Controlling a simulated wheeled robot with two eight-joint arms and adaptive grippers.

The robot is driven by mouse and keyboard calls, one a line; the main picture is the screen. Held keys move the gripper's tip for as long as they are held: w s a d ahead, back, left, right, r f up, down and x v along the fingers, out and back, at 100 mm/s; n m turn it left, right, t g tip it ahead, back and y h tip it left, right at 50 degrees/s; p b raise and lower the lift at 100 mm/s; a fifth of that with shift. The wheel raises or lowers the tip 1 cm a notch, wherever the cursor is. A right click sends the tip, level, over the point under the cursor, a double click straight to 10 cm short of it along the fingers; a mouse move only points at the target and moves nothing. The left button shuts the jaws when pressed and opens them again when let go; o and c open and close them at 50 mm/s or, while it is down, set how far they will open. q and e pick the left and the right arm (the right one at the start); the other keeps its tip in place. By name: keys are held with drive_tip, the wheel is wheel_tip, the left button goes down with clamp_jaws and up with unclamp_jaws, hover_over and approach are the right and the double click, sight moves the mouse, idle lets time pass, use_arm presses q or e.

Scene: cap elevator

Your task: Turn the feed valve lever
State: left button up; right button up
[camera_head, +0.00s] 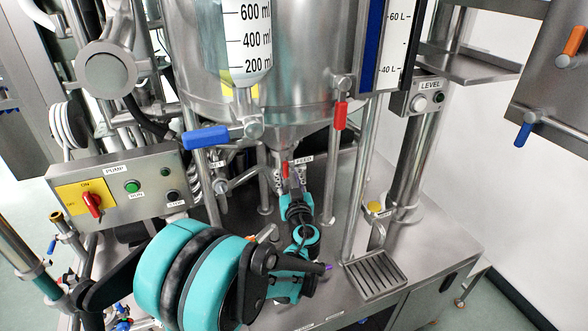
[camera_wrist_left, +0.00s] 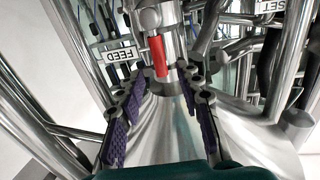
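The feed valve lever is a small red handle (camera_head: 285,169) under the cone of the steel tank, beside a white FEED label (camera_head: 304,160). In the left wrist view the red lever (camera_wrist_left: 158,57) hangs down from a steel valve body, and the FEED label (camera_wrist_left: 117,55) is left of it. My left gripper (camera_head: 291,186) is just below the lever. In the wrist view my left gripper (camera_wrist_left: 163,80) is open, its purple-padded fingers apart on either side of the lever's lower end. I cannot tell whether either finger touches it. My right gripper is not in view.
The steel tank (camera_head: 300,70) is above the gripper, with a blue-handled valve (camera_head: 206,137) and a red-handled one (camera_head: 340,115). Steel legs (camera_head: 357,190) stand close by. A pump box (camera_head: 125,186) is at left, and a drain grate (camera_head: 375,274) at lower right.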

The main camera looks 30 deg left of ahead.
sight(286, 168)
use_arm(q)
drive_tip(key=shift+x, duration=1.95)
clamp_jaws()
